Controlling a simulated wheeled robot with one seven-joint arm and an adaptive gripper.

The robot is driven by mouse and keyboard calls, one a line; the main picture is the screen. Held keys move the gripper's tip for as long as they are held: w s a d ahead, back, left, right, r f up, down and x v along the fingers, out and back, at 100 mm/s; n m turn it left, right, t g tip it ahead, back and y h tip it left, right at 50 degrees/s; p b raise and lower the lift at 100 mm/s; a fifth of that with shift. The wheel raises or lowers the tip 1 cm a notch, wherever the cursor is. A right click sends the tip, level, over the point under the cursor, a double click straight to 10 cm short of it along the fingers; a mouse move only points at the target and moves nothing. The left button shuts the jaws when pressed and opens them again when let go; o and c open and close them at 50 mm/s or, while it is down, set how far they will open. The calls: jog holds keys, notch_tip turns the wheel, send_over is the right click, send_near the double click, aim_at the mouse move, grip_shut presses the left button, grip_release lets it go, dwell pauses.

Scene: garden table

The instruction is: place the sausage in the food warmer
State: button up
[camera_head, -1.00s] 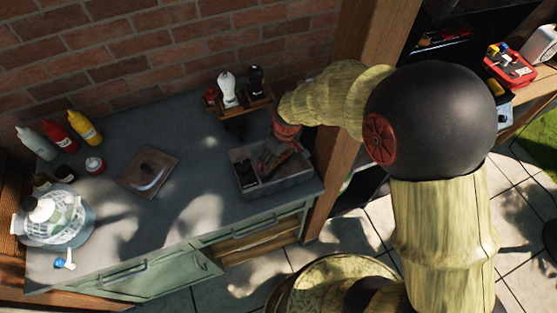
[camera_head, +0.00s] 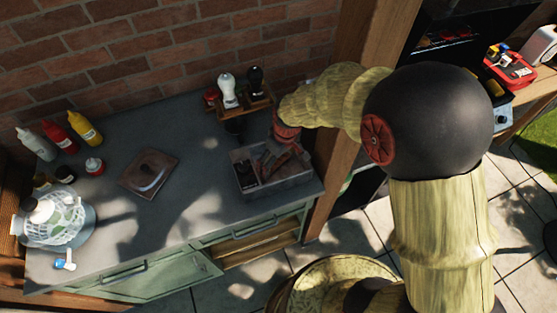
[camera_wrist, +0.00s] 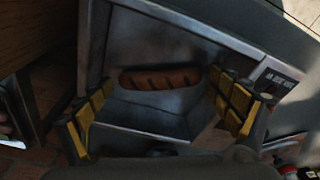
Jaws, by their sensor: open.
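The food warmer (camera_head: 296,180) is a grey metal box with compartments at the right end of the counter. Its open compartment fills the middle of the wrist view, with a metal wall (camera_wrist: 150,121) in front. A brown grilled sausage (camera_wrist: 160,78) with dark stripes lies crosswise in that compartment. My gripper (camera_wrist: 162,112) is open, its yellow-padded fingers apart on the left and right of the sausage, and neither visibly touches it. In the head view my gripper (camera_head: 277,157) is over the warmer, and the sausage cannot be made out there.
A square metal lid (camera_head: 148,174) lies on the counter (camera_head: 200,180) left of the warmer. A wooden rack (camera_head: 247,104) with shakers stands behind it. Sauce bottles (camera_head: 84,128) and a white mesh dome (camera_head: 57,220) are at the left. A wooden post (camera_head: 343,125) rises close on the right.

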notch_tip(320, 180, up, 12)
jog(key=s+d+p, duration=0.1)
jog(key=shift+s+p, duration=0.2)
jog(key=shift+p, duration=0.15)
dwell(0.4)
